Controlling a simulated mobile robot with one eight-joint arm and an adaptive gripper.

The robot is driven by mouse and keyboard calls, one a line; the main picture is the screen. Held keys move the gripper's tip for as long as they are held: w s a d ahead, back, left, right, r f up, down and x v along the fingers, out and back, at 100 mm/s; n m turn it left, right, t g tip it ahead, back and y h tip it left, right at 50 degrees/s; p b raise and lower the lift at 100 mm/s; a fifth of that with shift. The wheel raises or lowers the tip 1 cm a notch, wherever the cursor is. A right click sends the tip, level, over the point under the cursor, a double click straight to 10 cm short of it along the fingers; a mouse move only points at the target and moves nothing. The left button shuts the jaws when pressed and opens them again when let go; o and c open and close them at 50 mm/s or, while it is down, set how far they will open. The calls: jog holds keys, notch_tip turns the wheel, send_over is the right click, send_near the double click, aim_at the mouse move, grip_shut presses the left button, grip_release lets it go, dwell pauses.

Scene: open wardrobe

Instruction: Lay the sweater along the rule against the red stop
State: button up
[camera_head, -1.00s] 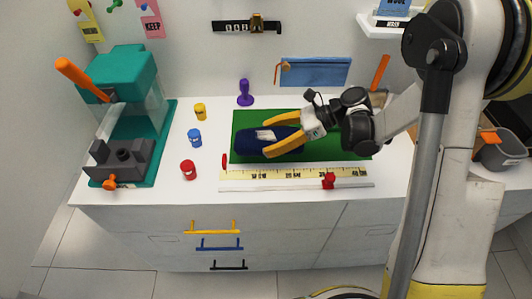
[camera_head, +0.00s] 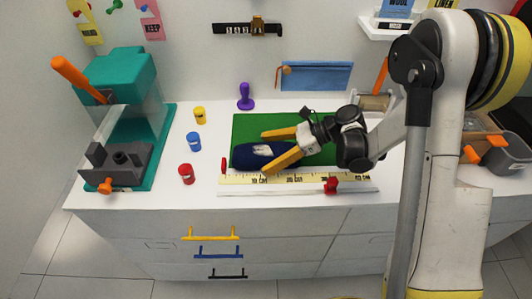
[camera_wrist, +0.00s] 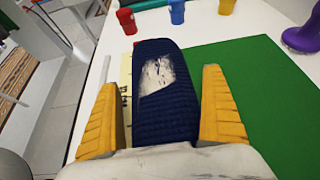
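The sweater (camera_head: 252,156) is a dark navy knit bundle with a pale patch. It lies on the left part of the green mat, close to the yellow rule (camera_head: 240,178). A small upright red stop (camera_head: 224,166) stands at the rule's left end, near the sweater's left end. My gripper (camera_head: 264,153) has yellow fingers spread on both sides of the sweater. In the wrist view the sweater (camera_wrist: 163,110) lies between the fingers, with a gap at the left finger and the right finger very near. Whether the sweater touches the rule is hidden by the near finger.
A red slider (camera_head: 331,185) sits on the rule's right part. Red (camera_head: 187,174), blue (camera_head: 194,141) and yellow (camera_head: 200,115) pots and a teal press (camera_head: 125,80) stand left. A purple stamp (camera_head: 245,96) stands behind the green mat (camera_head: 320,158). The mat behind the sweater is clear.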

jog(key=shift+r, duration=0.15)
jog(key=shift+d+r+p, duration=0.15)
jog(key=shift+r+p, duration=0.05)
jog(key=shift+p, duration=0.15)
jog(key=p+v, duration=0.4)
jog(key=v, duration=0.7)
jog(key=s+r+n+t+h, duration=0.2)
jog(key=s+r+n+h, duration=0.45)
jog(key=r, duration=0.25)
jog(key=s+d+r+n+t+h, duration=0.3)
jog(key=s+d+n+t+h, duration=0.1)
jog(key=s+n, duration=0.6)
jog(key=shift+s+d+r+n+t+h, duration=0.3)
jog(key=shift+s+d+n+h, duration=0.1)
jog(key=shift+d+n+h, duration=0.55)
jog(key=shift+a+f, duration=0.1)
jog(key=shift+a, duration=0.05)
